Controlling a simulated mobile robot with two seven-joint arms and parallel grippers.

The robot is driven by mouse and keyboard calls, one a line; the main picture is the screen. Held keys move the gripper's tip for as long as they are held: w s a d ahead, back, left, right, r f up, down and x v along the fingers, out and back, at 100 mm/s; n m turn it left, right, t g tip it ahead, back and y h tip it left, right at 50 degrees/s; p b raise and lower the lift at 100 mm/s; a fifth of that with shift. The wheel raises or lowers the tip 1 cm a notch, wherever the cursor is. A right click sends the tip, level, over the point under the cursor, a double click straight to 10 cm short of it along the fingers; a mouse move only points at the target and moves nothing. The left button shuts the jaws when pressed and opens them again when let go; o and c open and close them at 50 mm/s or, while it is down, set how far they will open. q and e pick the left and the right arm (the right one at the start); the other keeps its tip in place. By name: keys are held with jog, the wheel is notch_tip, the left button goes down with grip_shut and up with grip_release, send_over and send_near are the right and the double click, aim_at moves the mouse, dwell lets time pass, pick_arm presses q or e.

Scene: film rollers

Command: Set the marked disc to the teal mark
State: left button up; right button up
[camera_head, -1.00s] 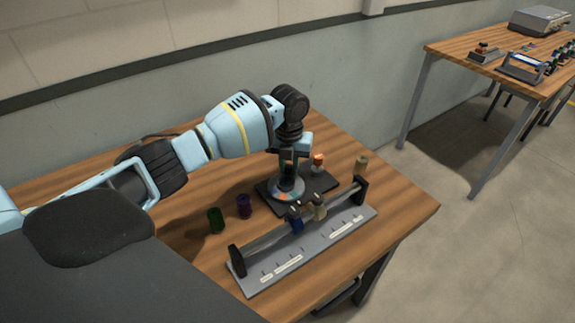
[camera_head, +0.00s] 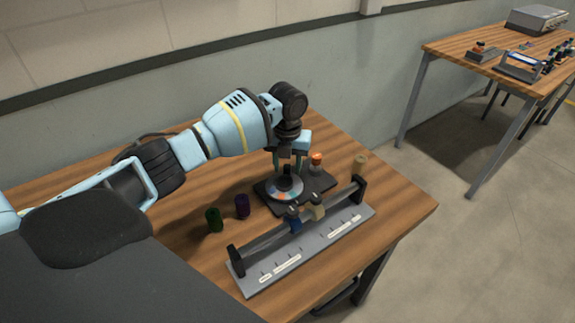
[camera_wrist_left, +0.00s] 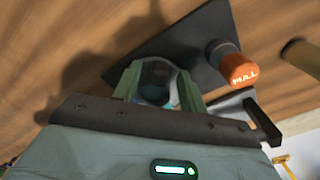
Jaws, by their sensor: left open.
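The disc (camera_head: 283,194) lies on a dark base plate (camera_head: 313,187) on the near table, with coloured patches around its face and a dark knob (camera_head: 287,182) in its middle. My left gripper (camera_head: 288,168) points down over the knob with its fingers apart. In the left wrist view, the green fingers (camera_wrist_left: 158,90) stand on either side of the dark knob (camera_wrist_left: 156,74). Whether they touch it I cannot tell. A bluish patch shows between the fingers, but I cannot tell which mark is teal or where the disc is set. My right gripper is not in view.
An orange knob reading PULL (camera_wrist_left: 238,70) stands on the same plate. A rail fixture (camera_head: 300,262) with blue and beige blocks runs in front. Green (camera_head: 214,220) and purple (camera_head: 242,206) rollers stand left, a tan roller (camera_head: 360,163) right. The table's right end is clear.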

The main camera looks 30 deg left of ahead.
pick_arm(q)
notch_tip(320, 180, up, 7)
jog(key=shift+r, duration=0.2)
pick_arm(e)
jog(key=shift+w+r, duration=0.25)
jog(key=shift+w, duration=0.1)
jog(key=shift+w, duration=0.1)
